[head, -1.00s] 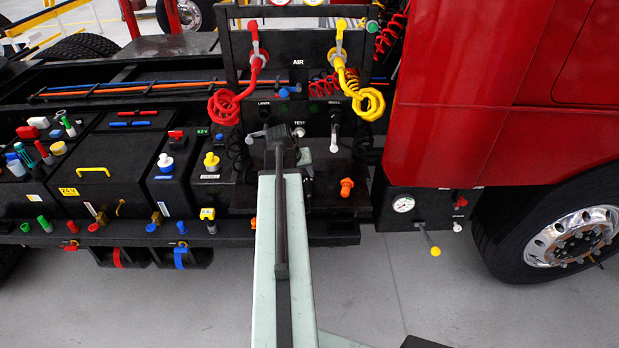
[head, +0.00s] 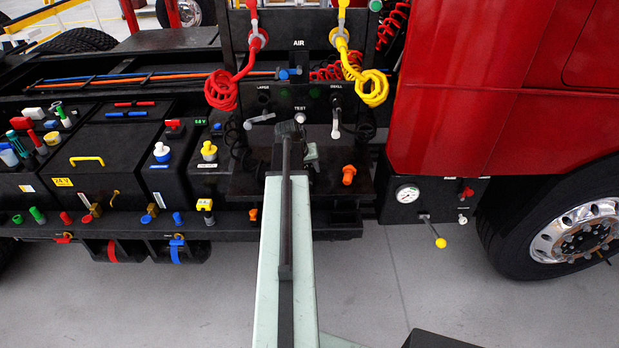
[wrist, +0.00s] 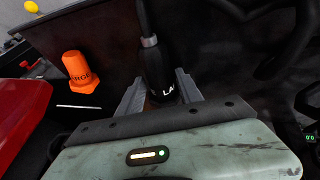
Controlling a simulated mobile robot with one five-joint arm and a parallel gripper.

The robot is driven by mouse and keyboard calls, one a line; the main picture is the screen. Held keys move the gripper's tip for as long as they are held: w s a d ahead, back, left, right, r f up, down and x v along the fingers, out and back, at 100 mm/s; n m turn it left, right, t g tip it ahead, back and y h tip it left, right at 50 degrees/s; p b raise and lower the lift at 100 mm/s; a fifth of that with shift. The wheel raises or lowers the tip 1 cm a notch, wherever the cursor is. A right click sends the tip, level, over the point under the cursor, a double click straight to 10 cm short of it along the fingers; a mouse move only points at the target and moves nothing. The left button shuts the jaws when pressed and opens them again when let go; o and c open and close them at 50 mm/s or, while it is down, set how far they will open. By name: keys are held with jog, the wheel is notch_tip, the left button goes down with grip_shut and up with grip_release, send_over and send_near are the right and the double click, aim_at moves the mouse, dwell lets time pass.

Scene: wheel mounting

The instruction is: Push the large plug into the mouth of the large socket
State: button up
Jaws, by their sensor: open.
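In the wrist view a black cylinder with a grey ring and white letters beginning "LA", apparently the large plug (wrist: 156,68), stands between the two grey fingers of my gripper (wrist: 158,82). The fingers are apart on either side of it; contact is unclear, and its lower end is hidden. In the head view my gripper (head: 290,132) is in front of the lower panel, and my arm hides the fingers and the plug. The mouth of the large socket is not clearly visible; a "LARGE" label is on the black panel (head: 300,100), up and left of my gripper.
A grey lever (head: 258,119) and white handle (head: 335,122) jut from the panel. Red and yellow coiled hoses (head: 372,85) hang above.

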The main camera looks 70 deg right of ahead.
grip_shut()
jog(key=shift+r, duration=0.2)
